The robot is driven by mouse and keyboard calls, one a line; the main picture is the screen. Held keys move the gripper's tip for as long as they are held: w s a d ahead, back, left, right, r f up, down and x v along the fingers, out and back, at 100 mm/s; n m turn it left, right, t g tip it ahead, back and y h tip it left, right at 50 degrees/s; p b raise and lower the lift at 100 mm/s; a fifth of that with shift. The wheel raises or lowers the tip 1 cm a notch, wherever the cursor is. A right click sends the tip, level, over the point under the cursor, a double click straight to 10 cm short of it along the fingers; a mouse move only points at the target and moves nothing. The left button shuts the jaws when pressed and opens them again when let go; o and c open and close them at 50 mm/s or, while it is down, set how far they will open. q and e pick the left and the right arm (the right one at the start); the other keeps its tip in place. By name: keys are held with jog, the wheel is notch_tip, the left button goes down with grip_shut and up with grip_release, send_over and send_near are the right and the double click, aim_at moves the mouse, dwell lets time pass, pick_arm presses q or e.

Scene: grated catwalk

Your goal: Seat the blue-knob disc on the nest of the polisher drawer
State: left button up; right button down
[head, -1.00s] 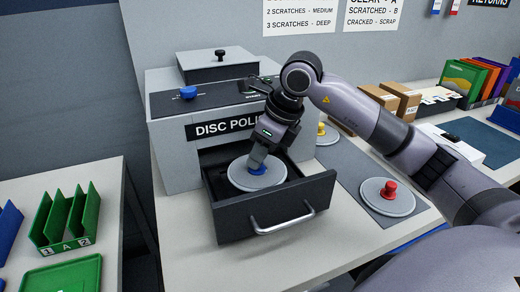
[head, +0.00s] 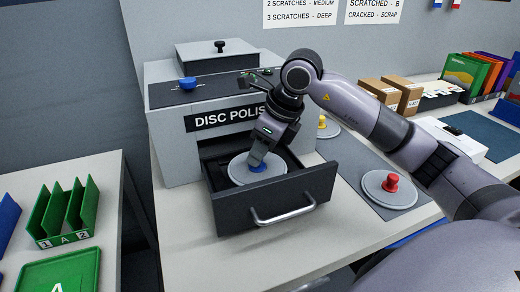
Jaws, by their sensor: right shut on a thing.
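The disc polisher (head: 172,137) stands on the bench with its dark drawer (head: 232,212) pulled out. The blue-knob disc (head: 240,169), a flat light-grey plate, is inside the drawer opening and looks level. My right gripper (head: 257,166) points down into the drawer and is shut on the disc's blue knob. The nest is hidden under the disc, so I cannot tell whether the disc rests on it or is just above it. My left gripper is not in view.
A red-knob disc (head: 390,188) lies on a grey mat right of the drawer. A yellow-knob disc (head: 328,129) is behind my right arm. A green slotted rack (head: 60,220) stands on the left table. Bench front is clear.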

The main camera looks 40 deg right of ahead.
jog(key=shift+f, duration=0.2)
dwell(0.5)
jog(key=shift+f+b, duration=0.9)
jog(key=shift+c, duration=2.2)
grip_release()
